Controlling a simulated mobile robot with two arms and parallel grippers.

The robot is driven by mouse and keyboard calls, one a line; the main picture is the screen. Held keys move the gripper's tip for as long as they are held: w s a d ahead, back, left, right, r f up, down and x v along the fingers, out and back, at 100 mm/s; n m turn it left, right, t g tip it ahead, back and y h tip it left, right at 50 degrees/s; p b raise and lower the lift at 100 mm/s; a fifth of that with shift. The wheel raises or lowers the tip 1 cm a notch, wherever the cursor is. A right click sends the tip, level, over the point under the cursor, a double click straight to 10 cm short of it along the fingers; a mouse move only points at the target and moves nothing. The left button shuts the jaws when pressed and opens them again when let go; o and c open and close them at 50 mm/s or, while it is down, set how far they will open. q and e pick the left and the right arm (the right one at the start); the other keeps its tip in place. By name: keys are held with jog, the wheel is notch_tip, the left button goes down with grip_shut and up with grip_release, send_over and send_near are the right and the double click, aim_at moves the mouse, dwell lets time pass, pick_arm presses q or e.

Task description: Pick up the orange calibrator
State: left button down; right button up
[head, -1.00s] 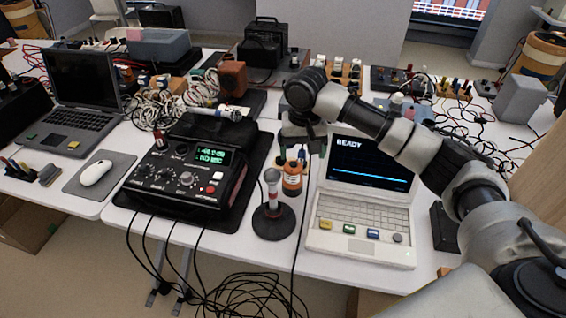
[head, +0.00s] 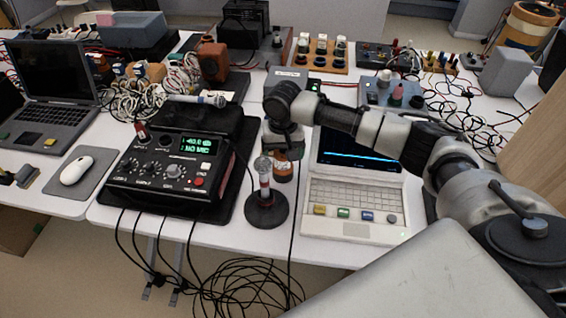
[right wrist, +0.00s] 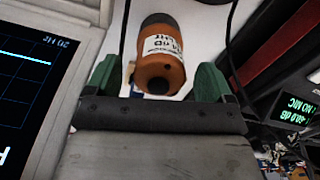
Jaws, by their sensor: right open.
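The orange calibrator (head: 283,172) stands on the white table between the microphone stand and the white laptop. My right gripper (head: 283,155) is right over it and hides its upper part in the head view. In the right wrist view the calibrator (right wrist: 162,55) is an orange cylinder with a dark end and dark lettering. The green fingers of the right gripper (right wrist: 158,80) are open, one on each side of it, with gaps visible. My left gripper is not in view.
A microphone on a round black stand (head: 266,208) is close in front of the calibrator. The white laptop (head: 355,212) is just to the right. A black meter (head: 165,170) with a green display is to the left. A cable runs past the calibrator.

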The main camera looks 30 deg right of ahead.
jog(key=shift+f, duration=0.75)
jog(key=c, duration=1.1)
jog(key=shift+c, duration=0.3)
jog(key=shift+r, duration=0.15)
